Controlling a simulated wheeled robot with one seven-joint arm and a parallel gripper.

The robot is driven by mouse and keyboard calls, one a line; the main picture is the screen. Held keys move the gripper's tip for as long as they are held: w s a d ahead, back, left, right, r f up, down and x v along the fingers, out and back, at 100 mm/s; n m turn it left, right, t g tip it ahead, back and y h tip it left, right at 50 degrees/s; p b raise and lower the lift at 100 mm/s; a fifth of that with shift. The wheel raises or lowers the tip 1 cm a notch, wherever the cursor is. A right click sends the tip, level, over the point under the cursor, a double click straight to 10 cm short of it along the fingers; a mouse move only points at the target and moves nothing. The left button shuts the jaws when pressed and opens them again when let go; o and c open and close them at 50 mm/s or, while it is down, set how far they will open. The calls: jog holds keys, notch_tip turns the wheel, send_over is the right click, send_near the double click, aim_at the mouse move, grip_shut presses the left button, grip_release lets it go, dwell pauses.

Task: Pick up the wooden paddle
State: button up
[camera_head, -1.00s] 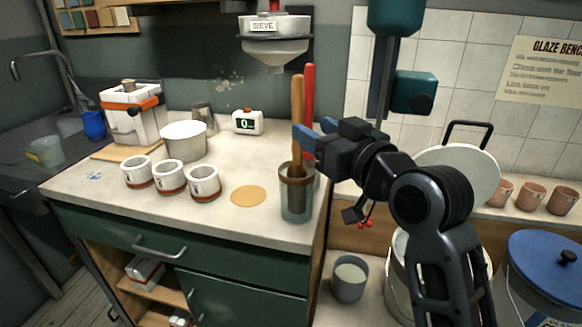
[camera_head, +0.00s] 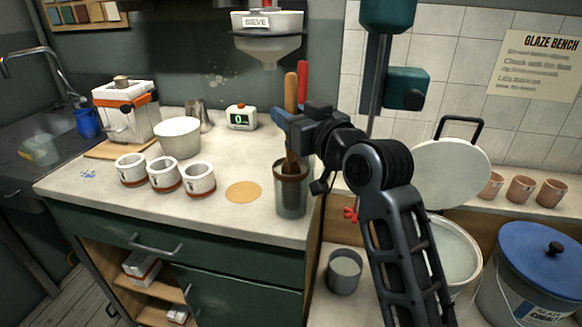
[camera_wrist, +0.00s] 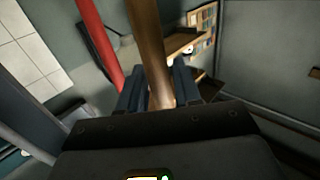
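The wooden paddle (camera_head: 290,92) stands upright in a translucent grey container (camera_head: 291,198) near the counter's right edge. Its brown handle rises above the rim; its lower part shows dimly through the container wall. My gripper (camera_head: 286,124) is at the handle, above the rim. In the wrist view, the handle (camera_wrist: 148,40) passes between the two dark fingers of my gripper (camera_wrist: 161,85). The fingers look open around it, one on each side; contact is hard to judge.
A red-handled tool (camera_head: 302,78) stands in the same container, close beside the paddle. Several white mugs (camera_head: 164,173), a white bowl (camera_head: 180,137) and a tan disc (camera_head: 243,192) lie to the left. A sieve (camera_head: 268,38) hangs above.

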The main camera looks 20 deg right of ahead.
grip_shut()
jog(key=shift+r, duration=0.15)
